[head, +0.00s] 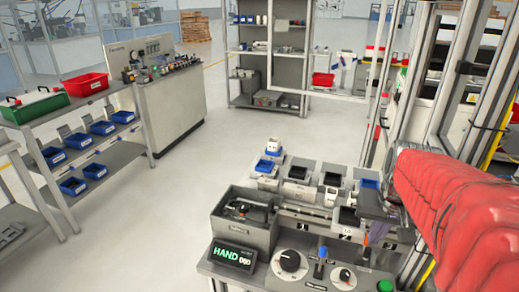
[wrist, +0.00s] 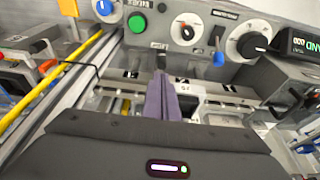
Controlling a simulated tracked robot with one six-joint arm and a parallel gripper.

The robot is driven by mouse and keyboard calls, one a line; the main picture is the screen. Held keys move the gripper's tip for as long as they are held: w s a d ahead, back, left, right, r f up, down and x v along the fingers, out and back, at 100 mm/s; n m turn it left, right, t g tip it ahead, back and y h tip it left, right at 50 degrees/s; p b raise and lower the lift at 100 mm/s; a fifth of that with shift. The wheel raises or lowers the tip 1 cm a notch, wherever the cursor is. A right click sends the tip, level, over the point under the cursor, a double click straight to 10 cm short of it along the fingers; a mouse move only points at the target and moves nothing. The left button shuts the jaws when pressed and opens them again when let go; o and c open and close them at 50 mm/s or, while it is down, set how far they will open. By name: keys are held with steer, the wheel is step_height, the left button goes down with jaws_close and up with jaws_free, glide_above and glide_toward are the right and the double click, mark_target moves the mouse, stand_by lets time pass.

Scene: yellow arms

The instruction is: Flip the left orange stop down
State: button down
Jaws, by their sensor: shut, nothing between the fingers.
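I cannot make out an orange stop for certain in either view. My gripper (head: 376,234) is at the right of the workstation in the head view, below my red-covered arm. Its purple-grey fingers are together and empty in the wrist view (wrist: 161,76). There the fingers point toward the control panel (wrist: 265,12) over a metal rail with black-and-white markers (wrist: 182,81). The gripper body hides the near part of the workstation in the wrist view.
The control panel carries a green button (head: 385,286), a blue-tipped lever (head: 321,252) and a large dial (head: 290,261). A grey bin (head: 245,216) and HAND display (head: 233,255) stand at its left. Several black trays (head: 332,179) lie behind. Metal frame posts (head: 455,75) rise at right.

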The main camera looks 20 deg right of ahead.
mark_target(369, 252)
steer(key=shift+f, duration=1.3)
step_height(369, 252, down, 2)
steer(key=shift+f, duration=0.1)
steer(key=shift+s+a+f, duration=0.1)
steer(key=shift+s+f, duration=0.05)
steer(key=shift+f, duration=0.3)
step_height(369, 252, up, 6)
steer(key=shift+f, duration=0.25)
steer(key=v, duration=0.9)
